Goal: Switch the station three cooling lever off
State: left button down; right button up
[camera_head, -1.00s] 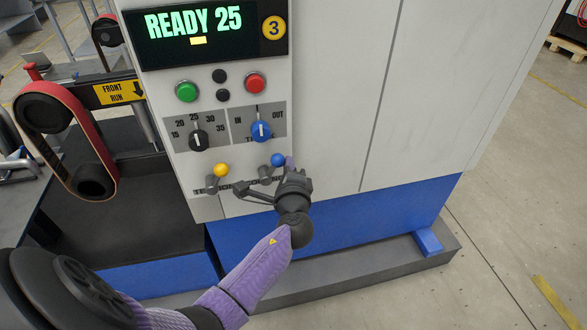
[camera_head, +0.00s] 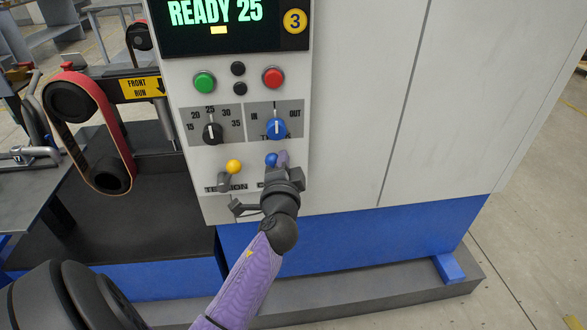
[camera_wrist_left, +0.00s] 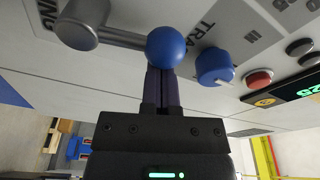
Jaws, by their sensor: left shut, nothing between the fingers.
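The station three panel (camera_head: 190,130) carries a lever with a blue ball knob (camera_head: 271,160), above a label mostly hidden by my left gripper. The knob points up and slightly left; its pivot is hidden in the head view. In the left wrist view the blue ball (camera_wrist_left: 166,47) sits on a grey rod from a round grey base (camera_wrist_left: 82,22). My left gripper (camera_head: 282,160) is shut and empty, its fingertips at the right side of the knob. In the left wrist view the shut fingers (camera_wrist_left: 160,85) meet the ball's edge; touching or just apart is unclear. My right gripper is not in view.
A yellow-knobbed TENSION lever (camera_head: 233,167) stands left of the blue one. Above are a blue IN/OUT dial (camera_head: 276,128), a black dial (camera_head: 212,132), and green (camera_head: 204,82) and red (camera_head: 273,77) buttons. The display (camera_head: 230,22) reads READY 25. A belt (camera_head: 110,140) runs at left.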

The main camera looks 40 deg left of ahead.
pick_arm(q)
jog(key=shift+s+a+n+b, duration=0.3)
jog(key=shift+n+b, duration=0.1)
jog(key=shift+n, duration=0.3)
jog(key=shift+s+a+n+b, duration=0.25)
jog(key=shift+s+n+b, duration=0.1)
jog(key=shift+n, duration=0.35)
jog(key=shift+a+n+y, duration=0.1)
jog(key=shift+n+y, duration=0.2)
jog(key=shift+y, duration=0.1)
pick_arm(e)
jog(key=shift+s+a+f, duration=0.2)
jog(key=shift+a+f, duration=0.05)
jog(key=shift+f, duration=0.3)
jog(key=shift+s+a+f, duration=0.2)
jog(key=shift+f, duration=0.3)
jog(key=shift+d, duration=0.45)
